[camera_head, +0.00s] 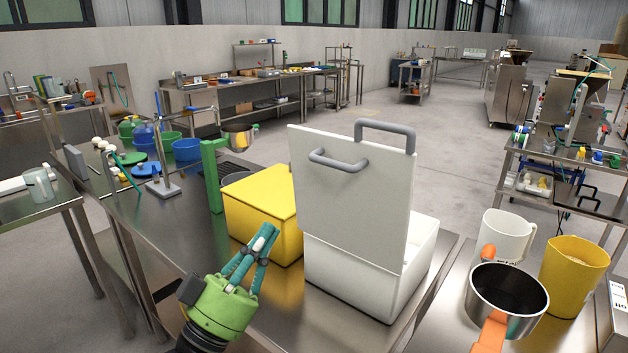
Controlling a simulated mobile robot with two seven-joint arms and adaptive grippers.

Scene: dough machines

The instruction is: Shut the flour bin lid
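The flour bin (355,285) is a white box on the steel table in the middle of the view. Its white lid (352,205) stands raised and nearly upright, with its broad face toward me. The lid has a grey handle (338,161) on this face and a larger grey handle (386,130) at its top edge. My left gripper (268,238) is left of the bin, in front of a yellow box, apart from the lid. Its teal fingers come together at the tips, and I see nothing between them. My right gripper is not in view. The bin's inside is mostly hidden by the lid.
The yellow box (262,205) stands directly left of the bin. A green post (211,175) and blue tubs (187,150) are farther left. At right are a metal pot (507,290) with orange handles, a white jug (508,235) and a yellow container (573,272).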

